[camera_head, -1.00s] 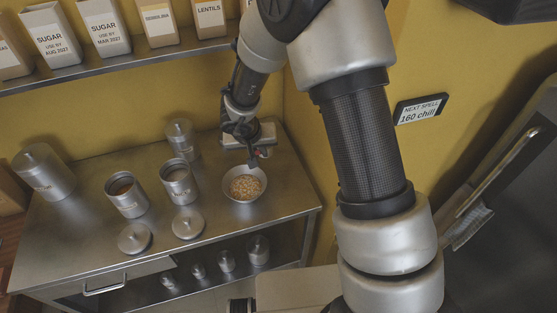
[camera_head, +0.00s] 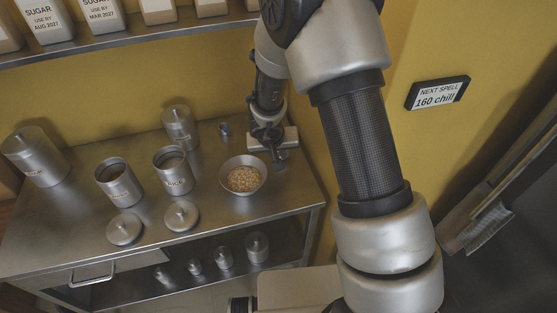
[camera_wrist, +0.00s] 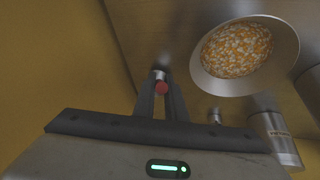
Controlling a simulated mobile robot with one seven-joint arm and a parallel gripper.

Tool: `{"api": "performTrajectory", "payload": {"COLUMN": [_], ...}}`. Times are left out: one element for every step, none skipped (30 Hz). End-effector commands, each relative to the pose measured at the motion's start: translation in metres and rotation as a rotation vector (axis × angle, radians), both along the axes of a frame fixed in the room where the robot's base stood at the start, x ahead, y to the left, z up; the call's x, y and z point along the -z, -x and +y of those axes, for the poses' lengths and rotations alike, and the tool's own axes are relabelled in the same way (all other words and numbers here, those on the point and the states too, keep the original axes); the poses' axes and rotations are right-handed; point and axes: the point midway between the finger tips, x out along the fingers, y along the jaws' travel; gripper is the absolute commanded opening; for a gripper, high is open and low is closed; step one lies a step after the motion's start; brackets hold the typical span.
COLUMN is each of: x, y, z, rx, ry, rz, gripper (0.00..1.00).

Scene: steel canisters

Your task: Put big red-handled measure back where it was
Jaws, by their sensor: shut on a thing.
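My gripper (camera_wrist: 160,95) is shut on the red-handled measure (camera_wrist: 162,88). The red handle end shows between the fingertips in the wrist view, with a bit of bright metal beyond it; the rest of the measure is hidden. In the head view my gripper (camera_head: 278,155) is above the back right of the steel table, just right of the bowl (camera_head: 243,161). The bowl holds orange and white grains and also shows at the upper right of the wrist view (camera_wrist: 205,84). A pale flat block (camera_head: 289,134) lies partly hidden behind my gripper.
A small blue-ended item (camera_head: 224,129) stands behind the bowl. Two open canisters (camera_head: 120,186) (camera_head: 175,175) stand left of it, their lids (camera_head: 124,229) (camera_head: 181,216) in front. Closed canisters (camera_head: 40,160) (camera_head: 181,128) stand farther back. A wall sign (camera_head: 437,93) reads "160 chill".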

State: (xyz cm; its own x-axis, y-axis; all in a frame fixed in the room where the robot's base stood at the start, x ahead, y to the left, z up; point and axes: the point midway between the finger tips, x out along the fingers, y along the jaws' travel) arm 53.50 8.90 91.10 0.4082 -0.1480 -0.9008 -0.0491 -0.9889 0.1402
Motion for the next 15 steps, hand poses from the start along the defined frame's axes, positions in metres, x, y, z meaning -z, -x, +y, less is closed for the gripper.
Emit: {"api": "performTrajectory", "payload": {"x": [0.0103,0.0106,0.0095,0.0084,0.0077,0.0076,0.0076,0.0077,0.0082,0.0090,0.0101,0.0117,0.0118,0.0112,0.0112], "y": [-0.0004,-0.0005,-0.0006,-0.0006,-0.0006,-0.0006,-0.0006,-0.0005,-0.0005,-0.0004,-0.0004,-0.0003,-0.0003,-0.0004,-0.0003], "z": [-0.0001,0.0000,0.0000,0.0000,-0.0001,-0.0001,-0.0001,-0.0002,-0.0002,-0.0002,-0.0002,-0.0003,-0.0003,-0.0002,-0.0002], "rx": [-0.001,0.000,0.000,0.001,0.001,0.001,0.001,0.001,0.001,0.001,0.001,0.000,-0.001,0.000,0.000], "ry": [0.001,0.001,0.001,0.001,0.001,0.001,0.001,0.001,0.001,0.001,0.001,0.001,0.001,0.001,0.001], "rz": [-0.001,-0.001,-0.002,-0.002,-0.002,-0.001,-0.001,-0.001,-0.001,-0.001,-0.001,-0.001,-0.001,-0.001,-0.001], "gripper": [0.00,0.00,0.00,0.00,0.00,0.00,0.00,0.00,0.00,0.00,0.00,0.00,0.13,0.18,0.25]}}
